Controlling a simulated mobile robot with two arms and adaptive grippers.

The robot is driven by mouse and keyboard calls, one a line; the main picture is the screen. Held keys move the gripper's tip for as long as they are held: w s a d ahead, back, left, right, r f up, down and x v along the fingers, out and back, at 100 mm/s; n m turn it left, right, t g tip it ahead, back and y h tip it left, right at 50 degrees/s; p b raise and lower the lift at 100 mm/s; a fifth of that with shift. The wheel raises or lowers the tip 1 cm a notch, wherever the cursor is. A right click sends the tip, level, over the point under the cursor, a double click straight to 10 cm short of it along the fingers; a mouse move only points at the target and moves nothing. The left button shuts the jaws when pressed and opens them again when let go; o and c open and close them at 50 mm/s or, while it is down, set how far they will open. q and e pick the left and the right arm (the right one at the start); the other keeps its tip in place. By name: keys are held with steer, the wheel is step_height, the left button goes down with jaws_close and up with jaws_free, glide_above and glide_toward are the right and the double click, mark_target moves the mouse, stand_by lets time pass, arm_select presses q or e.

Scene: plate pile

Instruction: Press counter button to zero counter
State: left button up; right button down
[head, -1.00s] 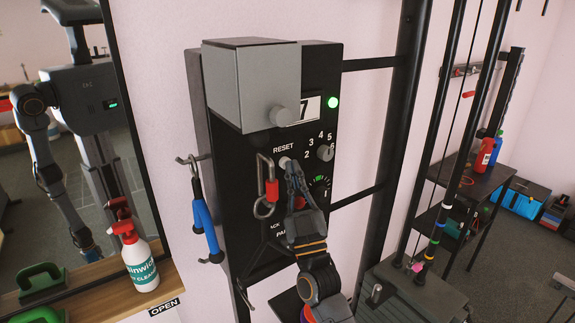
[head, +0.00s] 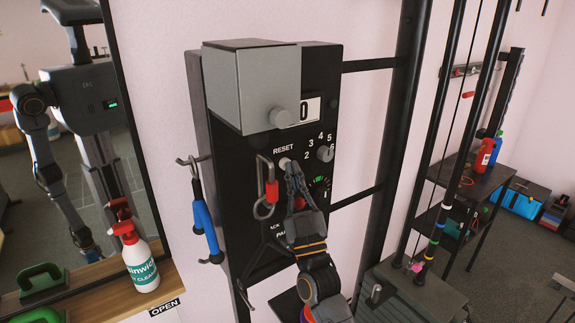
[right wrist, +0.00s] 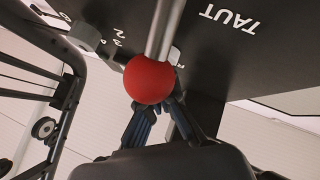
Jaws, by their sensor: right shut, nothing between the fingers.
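A dark panel (head: 328,66) on the machine carries a counter display (head: 309,108) that reads 0, partly covered by a grey box (head: 252,85). The grey button (head: 284,162) sits just below the word RESET. My right gripper (head: 292,172) is shut and empty, its fingertips at the button's lower edge. I cannot tell whether they still touch it. In the right wrist view the closed fingers (right wrist: 158,122) point toward the panel, and a red ball (right wrist: 149,80) hides their tips. My left gripper is not in view.
A numbered dial (head: 325,153) is right of the button. Blue-handled grips (head: 206,228) hang on the panel's left side. A spray bottle (head: 139,260) stands on a shelf below a mirror.

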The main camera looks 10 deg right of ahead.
steer(key=shift+s+d+p, duration=0.2)
steer(key=shift+s+p, duration=0.2)
steer(key=shift+s, duration=0.1)
steer(key=s, duration=0.1)
steer(key=s+d+p, duration=0.1)
steer(key=s, duration=0.2)
steer(key=shift+s+d+p, duration=0.3)
steer(key=shift+s+d, duration=0.05)
